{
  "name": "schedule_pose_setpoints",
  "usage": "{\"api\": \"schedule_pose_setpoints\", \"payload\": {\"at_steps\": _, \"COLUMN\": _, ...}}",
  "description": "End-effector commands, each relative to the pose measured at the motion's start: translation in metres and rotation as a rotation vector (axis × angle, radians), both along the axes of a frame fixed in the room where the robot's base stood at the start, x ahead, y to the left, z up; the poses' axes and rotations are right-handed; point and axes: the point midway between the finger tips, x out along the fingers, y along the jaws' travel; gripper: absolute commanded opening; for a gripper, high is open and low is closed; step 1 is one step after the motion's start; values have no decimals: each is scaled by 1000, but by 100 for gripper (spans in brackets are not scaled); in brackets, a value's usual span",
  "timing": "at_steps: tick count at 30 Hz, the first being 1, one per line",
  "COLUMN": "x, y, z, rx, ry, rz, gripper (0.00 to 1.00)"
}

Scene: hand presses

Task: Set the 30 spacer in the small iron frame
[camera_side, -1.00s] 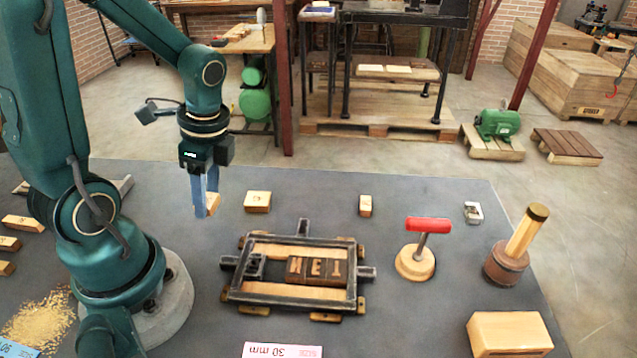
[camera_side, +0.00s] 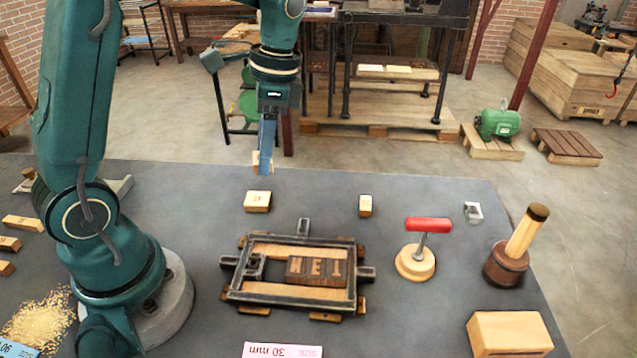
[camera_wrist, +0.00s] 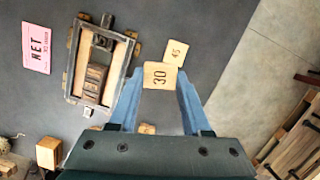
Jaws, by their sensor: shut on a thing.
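My gripper (camera_side: 266,165) is shut on a small wooden block, the 30 spacer (camera_side: 257,160), and holds it up above the far edge of the table. The small iron frame (camera_side: 298,270) lies on the table, nearer the camera than my gripper. It holds wooden strips, a small metal piece at its left, and dark type blocks (camera_side: 316,270) reading "NET". The frame also shows in the wrist view (camera_wrist: 122,75), left of the spacer.
A 45 block (camera_side: 258,201) and another small block (camera_side: 365,206) lie behind the frame. A red-handled tool (camera_side: 428,226), a wooden-handled dabber (camera_side: 506,266) and a large wood block (camera_side: 509,334) stand to the right.

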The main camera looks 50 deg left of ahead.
Motion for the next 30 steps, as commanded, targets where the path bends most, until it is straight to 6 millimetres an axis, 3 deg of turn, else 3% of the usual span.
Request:
{"api": "schedule_pose_setpoints", "payload": {"at_steps": 3, "x": 11, "y": -16, "z": 22, "rx": -1, "ry": -6, "rz": 152, "gripper": 0}}
{"api": "schedule_pose_setpoints", "payload": {"at_steps": 7, "x": 12, "y": -29, "z": 45, "rx": -1, "ry": -5, "rz": 329, "gripper": 0}}
{"api": "schedule_pose_setpoints", "payload": {"at_steps": 14, "x": 0, "y": -34, "z": 57, "rx": -3, "ry": -2, "rz": 486, "gripper": 0}}
{"api": "schedule_pose_setpoints", "payload": {"at_steps": 20, "x": 0, "y": -29, "z": 43, "rx": -15, "ry": -16, "rz": 310, "gripper": 0}}
{"api": "schedule_pose_setpoints", "payload": {"at_steps": 30, "x": -47, "y": -3, "z": 7, "rx": -11, "ry": -8, "rz": -188, "gripper": 0}}
